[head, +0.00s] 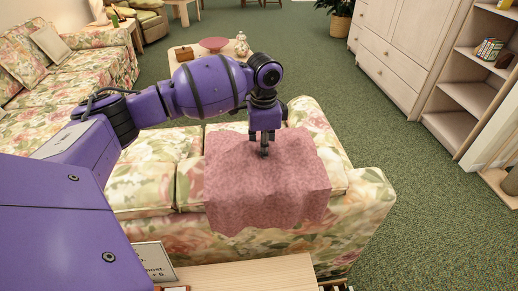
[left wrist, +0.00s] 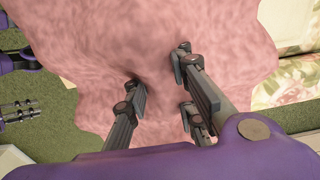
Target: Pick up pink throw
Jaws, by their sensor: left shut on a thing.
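The pink throw (head: 262,190) is draped over the near right part of a floral sofa (head: 368,200), its front edge hanging down the side nearest me. My left gripper (head: 264,150) points down onto the throw's upper middle, shut on a bit of its cloth. In the left wrist view, the throw (left wrist: 90,45) fills most of the picture. The fingers of my left gripper (left wrist: 163,88) sit on either side of a shallow dip in the cloth. The exact pinch is partly hidden by the fingers.
A light wooden surface (head: 250,275) with a small sign (head: 153,262) lies in front of the sofa. Behind stands a low table with a pink bowl (head: 213,44) and a jar (head: 241,45). Cabinets (head: 400,45) line the right; green carpet (head: 375,140) is free between.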

